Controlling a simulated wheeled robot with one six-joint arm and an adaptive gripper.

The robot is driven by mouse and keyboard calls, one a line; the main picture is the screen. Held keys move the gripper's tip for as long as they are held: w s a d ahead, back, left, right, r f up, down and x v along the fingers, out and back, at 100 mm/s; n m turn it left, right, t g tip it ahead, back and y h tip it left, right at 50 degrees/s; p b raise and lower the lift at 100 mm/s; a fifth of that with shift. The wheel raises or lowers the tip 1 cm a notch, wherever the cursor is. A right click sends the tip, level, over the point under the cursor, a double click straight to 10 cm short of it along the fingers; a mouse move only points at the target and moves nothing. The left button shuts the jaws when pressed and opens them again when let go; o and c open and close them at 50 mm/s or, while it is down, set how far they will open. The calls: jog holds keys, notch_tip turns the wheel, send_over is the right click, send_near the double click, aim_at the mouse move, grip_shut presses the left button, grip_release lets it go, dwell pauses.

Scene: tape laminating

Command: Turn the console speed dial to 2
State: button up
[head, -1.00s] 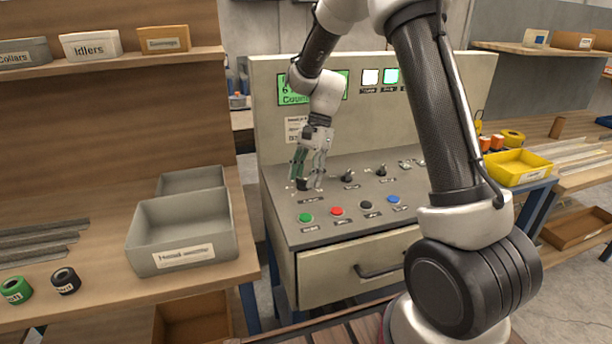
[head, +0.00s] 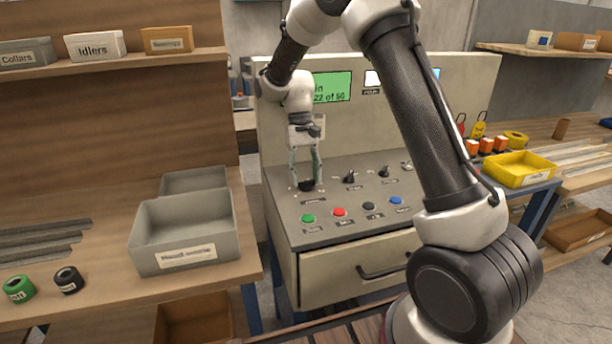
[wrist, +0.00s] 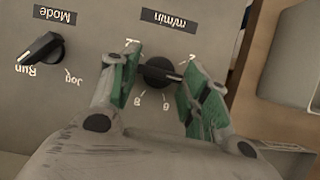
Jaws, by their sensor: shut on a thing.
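The console speed dial (wrist: 159,72) is a black knob marked "m/min" in the wrist view. A "2" shows at its upper right, with "6" and "8" below it; other marks are partly hidden by the fingers. Its ridge lies roughly sideways, with one end toward the right finger; I cannot tell the exact setting. My gripper (wrist: 158,75) has its green-padded fingers on either side of the dial, shut on it. In the head view the dial (head: 306,186) sits at the console's left, under my gripper (head: 306,178), which points down.
A Mode knob (wrist: 43,50) is beside the dial. More knobs (head: 350,177) stand to the right on the console (head: 330,200). Green, red, black and blue buttons (head: 340,212) line its front. A grey bin (head: 185,235) stands on the left bench. A lit screen (head: 332,87) is behind.

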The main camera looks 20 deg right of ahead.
jog(key=n, duration=0.2)
jog(key=n+h, duration=0.1)
jog(key=shift+a+n, duration=0.2)
jog(key=shift+n, duration=0.2)
jog(key=shift+a+n+t+h, duration=0.1)
jog(key=shift+n+t+h, duration=0.55)
jog(key=shift+n, duration=1.15)
jog(key=shift+h, duration=0.25)
jog(key=o, duration=1)
jog(key=shift+g, duration=0.25)
jog(key=v, duration=0.7)
jog(key=shift+a+r, duration=0.1)
jog(key=shift+r, duration=0.15)
